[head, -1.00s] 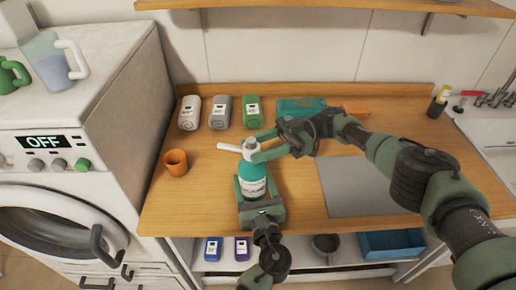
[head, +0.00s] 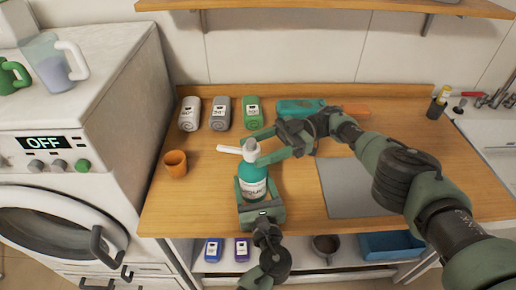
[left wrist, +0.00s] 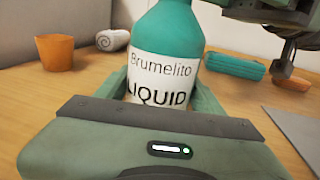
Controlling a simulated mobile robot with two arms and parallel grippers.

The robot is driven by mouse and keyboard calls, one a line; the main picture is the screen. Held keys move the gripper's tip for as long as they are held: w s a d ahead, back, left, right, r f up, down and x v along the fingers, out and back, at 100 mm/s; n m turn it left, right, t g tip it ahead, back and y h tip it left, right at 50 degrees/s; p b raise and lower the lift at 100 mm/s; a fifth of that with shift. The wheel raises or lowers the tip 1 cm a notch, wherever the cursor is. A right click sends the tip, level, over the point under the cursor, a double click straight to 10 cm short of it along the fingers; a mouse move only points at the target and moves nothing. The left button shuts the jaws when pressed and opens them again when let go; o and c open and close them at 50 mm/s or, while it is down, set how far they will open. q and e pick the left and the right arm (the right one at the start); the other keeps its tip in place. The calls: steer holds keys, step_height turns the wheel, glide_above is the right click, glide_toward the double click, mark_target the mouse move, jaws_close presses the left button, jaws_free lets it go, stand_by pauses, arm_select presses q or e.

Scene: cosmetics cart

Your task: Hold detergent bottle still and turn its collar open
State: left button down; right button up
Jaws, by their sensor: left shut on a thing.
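The teal detergent bottle (head: 253,183) stands upright on the wooden counter, with a white collar and pump head (head: 249,149) whose spout points left. In the left wrist view its label (left wrist: 162,80) reads "Brumelito LIQUID"; its top is out of that frame. My left gripper (head: 254,190) is shut on the bottle's lower body from the front, one finger on each side. My right gripper (head: 256,149) reaches in from the right, with its fingers on either side of the collar. I cannot tell whether they press on it.
An orange cup (head: 175,163) stands left of the bottle. A teal object (head: 298,107) lies behind my right gripper. A grey mat (head: 355,188) lies at right. The washing machine (head: 60,150) borders the counter's left.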

steer(key=shift+r, duration=0.15)
step_height(320, 180, up, 10)
steer(key=shift+f, duration=0.15)
stand_by(0.4)
